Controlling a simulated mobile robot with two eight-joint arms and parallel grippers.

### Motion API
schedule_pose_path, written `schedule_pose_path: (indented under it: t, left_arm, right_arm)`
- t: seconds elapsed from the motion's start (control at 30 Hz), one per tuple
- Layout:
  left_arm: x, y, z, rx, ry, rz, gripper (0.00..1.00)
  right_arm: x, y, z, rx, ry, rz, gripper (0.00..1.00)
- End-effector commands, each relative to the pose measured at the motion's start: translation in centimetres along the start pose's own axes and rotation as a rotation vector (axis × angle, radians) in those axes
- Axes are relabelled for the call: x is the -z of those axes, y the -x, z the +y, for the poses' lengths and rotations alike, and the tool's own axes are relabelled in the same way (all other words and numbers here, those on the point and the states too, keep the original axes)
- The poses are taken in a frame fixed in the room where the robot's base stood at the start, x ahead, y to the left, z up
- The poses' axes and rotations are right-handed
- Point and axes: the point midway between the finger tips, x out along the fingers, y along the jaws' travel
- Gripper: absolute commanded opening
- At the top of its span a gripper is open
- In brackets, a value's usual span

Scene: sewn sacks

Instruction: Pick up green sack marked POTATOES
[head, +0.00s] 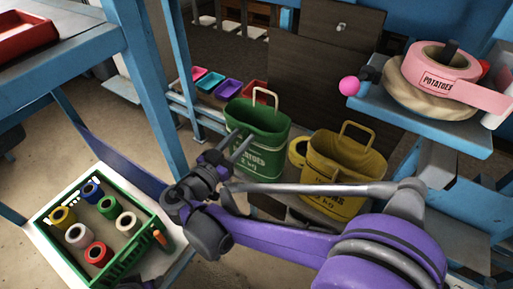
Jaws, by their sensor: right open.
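The green sack (270,143) stands upright on a low surface in the middle of the head view. It has a pale loop handle (265,92) and white lettering that reads POTATOES and 2 kg. My right gripper (238,147) is open and empty. Its fingers point toward the sack and cover part of its lower left front. I cannot tell whether they touch it. My left gripper does not show clearly.
A yellow sack (345,170) stands close to the right. Colored trays (228,90) lie behind left. A green crate (122,262) with spools is at lower left. A blue shelf (425,122) with a pink POTATOES ribbon roll (437,68) is at upper right.

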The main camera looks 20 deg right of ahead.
Motion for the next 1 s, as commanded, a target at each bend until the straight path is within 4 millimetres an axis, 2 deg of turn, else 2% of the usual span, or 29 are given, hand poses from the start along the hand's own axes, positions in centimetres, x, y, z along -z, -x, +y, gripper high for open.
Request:
schedule_pose_path:
  t: [0.07, 0.3, 1.0]
  left_arm:
    - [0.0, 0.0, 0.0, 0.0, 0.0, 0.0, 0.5]
    - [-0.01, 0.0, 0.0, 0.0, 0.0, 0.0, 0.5]
    - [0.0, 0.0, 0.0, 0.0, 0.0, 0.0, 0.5]
  right_arm:
    - [-0.01, 0.03, -0.01, 0.0, 0.0, 0.0, 0.42]
    - [-0.01, 0.04, -0.01, 0.0, 0.0, 0.0, 0.01]
    - [-0.01, 0.05, 0.0, 0.0, 0.001, 0.0, 0.0]
